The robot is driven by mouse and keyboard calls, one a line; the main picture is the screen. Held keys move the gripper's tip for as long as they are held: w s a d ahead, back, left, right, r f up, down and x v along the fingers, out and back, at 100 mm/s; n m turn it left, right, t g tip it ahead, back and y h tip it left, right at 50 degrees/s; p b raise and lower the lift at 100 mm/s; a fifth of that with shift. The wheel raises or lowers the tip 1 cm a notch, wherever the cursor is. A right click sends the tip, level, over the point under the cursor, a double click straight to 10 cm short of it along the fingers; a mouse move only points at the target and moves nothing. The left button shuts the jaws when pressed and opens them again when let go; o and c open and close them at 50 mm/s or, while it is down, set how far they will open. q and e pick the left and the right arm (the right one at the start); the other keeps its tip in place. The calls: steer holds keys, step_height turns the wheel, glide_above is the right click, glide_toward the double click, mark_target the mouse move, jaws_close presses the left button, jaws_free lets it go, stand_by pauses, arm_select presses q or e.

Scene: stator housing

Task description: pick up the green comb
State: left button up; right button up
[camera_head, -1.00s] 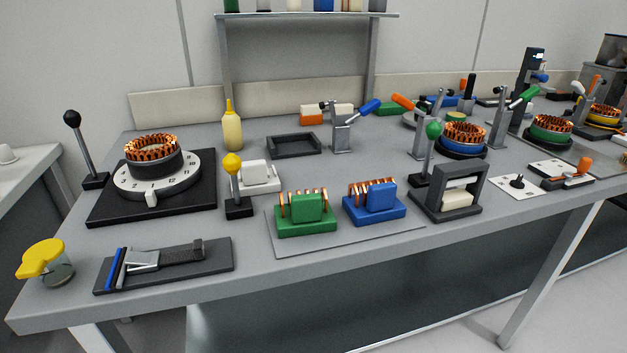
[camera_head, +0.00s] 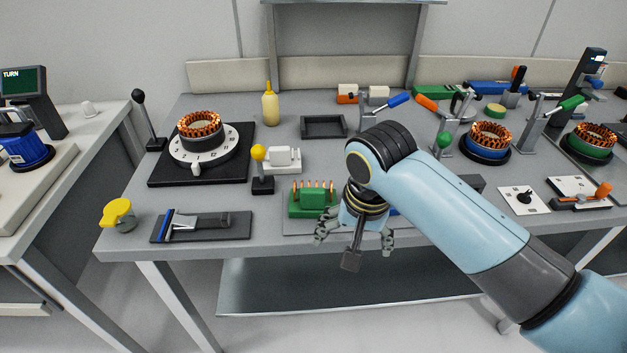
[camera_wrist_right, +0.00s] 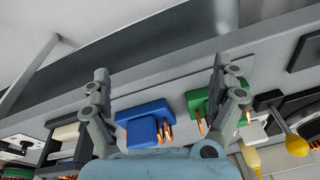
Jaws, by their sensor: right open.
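The green comb, a green block (camera_head: 313,200) with a row of copper pins on a green base, stands upright on a thin grey plate near the table's front edge. My right gripper (camera_head: 354,241) is open and empty, in front of the table edge and to the right of the green comb in the head view. In the right wrist view its fingers (camera_wrist_right: 160,72) are spread wide. There, the right-hand finger partly covers the green comb (camera_wrist_right: 198,102). They do not appear to touch. My left gripper is out of view.
A similar blue block (camera_wrist_right: 145,112) stands beside the green one, mostly hidden by my arm in the head view. A yellow-knobbed lever (camera_head: 260,165) stands behind left of the green comb. A dark grey fixture (camera_head: 202,227) lies to its left.

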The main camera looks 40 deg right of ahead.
step_height(320, 180, up, 6)
steer(key=w+m+p, duration=0.1)
steer(key=w+m, duration=0.2)
step_height(320, 180, up, 3)
steer(key=m+g, duration=0.2)
steer(key=m, duration=0.9)
glide_above(312, 195)
steer(key=w+d, duration=0.1)
steer(key=w, duration=0.1)
steer(key=shift+w+d+f+m+y, duration=0.15)
steer(key=shift+f+m+y, duration=0.15)
steer(key=shift+m+y, duration=0.15)
step_height(312, 195, down, 5)
steer(key=shift+f, duration=0.1)
steer(key=f, duration=0.5)
steer(key=shift+w+d, duration=0.15)
steer(key=shift+d, duration=0.1)
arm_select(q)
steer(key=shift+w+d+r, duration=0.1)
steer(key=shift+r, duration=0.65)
arm_select(e)
steer(key=c, duration=1.6)
steer(key=shift+o, duration=0.2)
